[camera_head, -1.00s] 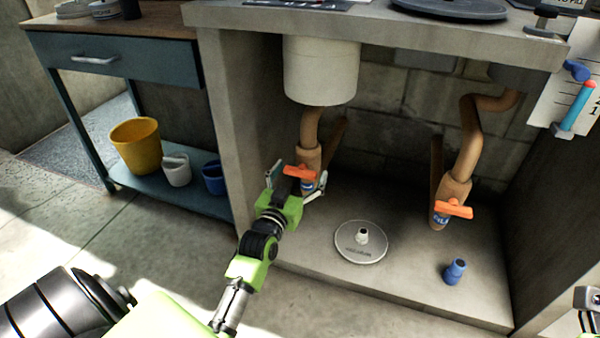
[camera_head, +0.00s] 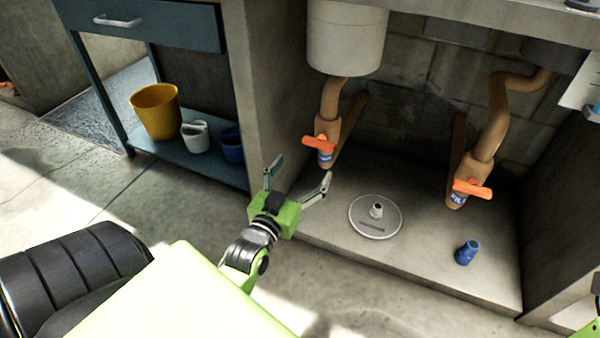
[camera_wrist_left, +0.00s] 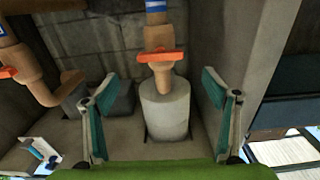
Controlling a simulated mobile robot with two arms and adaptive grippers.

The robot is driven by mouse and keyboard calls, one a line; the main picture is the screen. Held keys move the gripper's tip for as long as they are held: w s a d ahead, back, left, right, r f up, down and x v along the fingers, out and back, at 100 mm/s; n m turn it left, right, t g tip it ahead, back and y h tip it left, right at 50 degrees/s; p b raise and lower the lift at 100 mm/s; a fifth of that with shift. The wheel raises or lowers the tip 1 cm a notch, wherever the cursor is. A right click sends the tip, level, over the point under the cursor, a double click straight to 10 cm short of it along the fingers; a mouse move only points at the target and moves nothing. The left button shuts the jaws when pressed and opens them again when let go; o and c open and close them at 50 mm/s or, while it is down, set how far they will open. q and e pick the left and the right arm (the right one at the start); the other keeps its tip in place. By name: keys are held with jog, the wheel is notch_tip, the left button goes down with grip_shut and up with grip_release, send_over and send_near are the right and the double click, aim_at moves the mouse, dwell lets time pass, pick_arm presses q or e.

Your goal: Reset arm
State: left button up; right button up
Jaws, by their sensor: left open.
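My left gripper (camera_head: 301,173) is open and empty, its two fingers spread wide in front of the pit. The left pipe's orange valve handle (camera_head: 319,142) is beyond and above the fingers, apart from them. In the left wrist view, that orange handle (camera_wrist_left: 160,56) and the pale cylinder (camera_wrist_left: 165,110) show between and beyond the open fingers (camera_wrist_left: 158,84). The right pipe's orange handle (camera_head: 472,189) is farther right. Only a green scrap of what may be my right arm shows at the lower right edge; no right gripper shows.
A round white disc (camera_head: 363,226) with a central stub and a blue fitting (camera_head: 467,252) are on the pit floor. A concrete wall (camera_head: 250,90) bounds the pit's left. A blue shelf holds a yellow bucket (camera_head: 156,112), a white pot (camera_head: 196,136) and a blue pot (camera_head: 231,142).

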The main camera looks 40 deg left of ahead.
pick_arm(q)
jog(key=shift+s+d, duration=0.15)
jog(key=shift+s, duration=0.35)
